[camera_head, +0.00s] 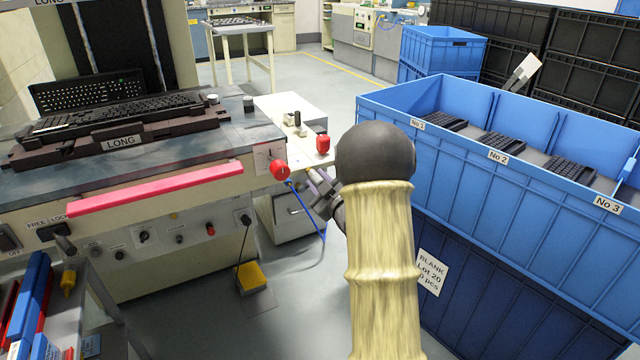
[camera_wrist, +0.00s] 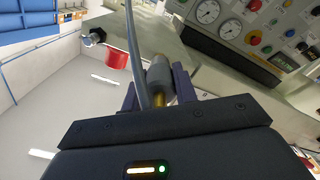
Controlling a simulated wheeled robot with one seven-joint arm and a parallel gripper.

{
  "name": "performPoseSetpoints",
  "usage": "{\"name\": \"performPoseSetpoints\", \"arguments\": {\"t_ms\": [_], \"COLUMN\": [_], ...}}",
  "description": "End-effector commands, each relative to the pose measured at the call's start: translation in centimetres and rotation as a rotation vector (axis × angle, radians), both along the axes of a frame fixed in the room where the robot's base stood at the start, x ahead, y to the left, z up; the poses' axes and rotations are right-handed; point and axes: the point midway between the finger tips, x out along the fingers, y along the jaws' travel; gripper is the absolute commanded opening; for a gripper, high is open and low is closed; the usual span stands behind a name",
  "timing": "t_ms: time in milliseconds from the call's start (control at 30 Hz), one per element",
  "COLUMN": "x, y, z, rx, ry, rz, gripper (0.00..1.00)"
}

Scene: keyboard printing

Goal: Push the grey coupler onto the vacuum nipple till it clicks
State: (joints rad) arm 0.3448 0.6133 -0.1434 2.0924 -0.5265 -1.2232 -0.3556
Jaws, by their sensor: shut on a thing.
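The grey coupler (camera_wrist: 160,80), a short cylinder with a brass end, sits between the two dark fingers of my gripper (camera_wrist: 158,88) in the wrist view. My gripper is shut on it. In the head view my gripper (camera_head: 322,195) is beside the machine's right front corner, partly hidden by my own arm. A blue hose (camera_head: 308,212) hangs there below a red knob (camera_head: 280,169). I cannot make out the vacuum nipple clearly, nor whether the coupler touches it.
The machine's bench (camera_head: 150,240) with its pink front bar (camera_head: 155,188) is on the left. Blue crates (camera_head: 480,190) stand close on the right. A red-topped item (camera_head: 323,144) is on the white cabinet behind. A yellow foot pedal (camera_head: 251,277) lies on the floor.

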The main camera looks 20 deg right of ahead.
Motion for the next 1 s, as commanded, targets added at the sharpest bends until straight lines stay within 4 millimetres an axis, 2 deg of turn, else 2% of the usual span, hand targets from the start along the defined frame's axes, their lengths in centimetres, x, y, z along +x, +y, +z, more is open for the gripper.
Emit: {"name": "performPoseSetpoints", "arguments": {"t_ms": [233, 267, 367, 667, 1000], "x": [0.7, 0.7, 0.7, 0.5, -3.1], "y": [0.1, 0.1, 0.0, 0.0, -0.1], "z": [0.0, 0.0, 0.0, 0.0, -0.2], "rx": [0.001, 0.001, 0.001, 0.000, 0.000], "ry": [-0.001, 0.000, 0.000, 0.000, -0.001], "rz": [0.001, 0.000, 0.000, 0.000, -0.001], "gripper": [0.00, 0.34, 0.54, 0.54, 0.54]}}
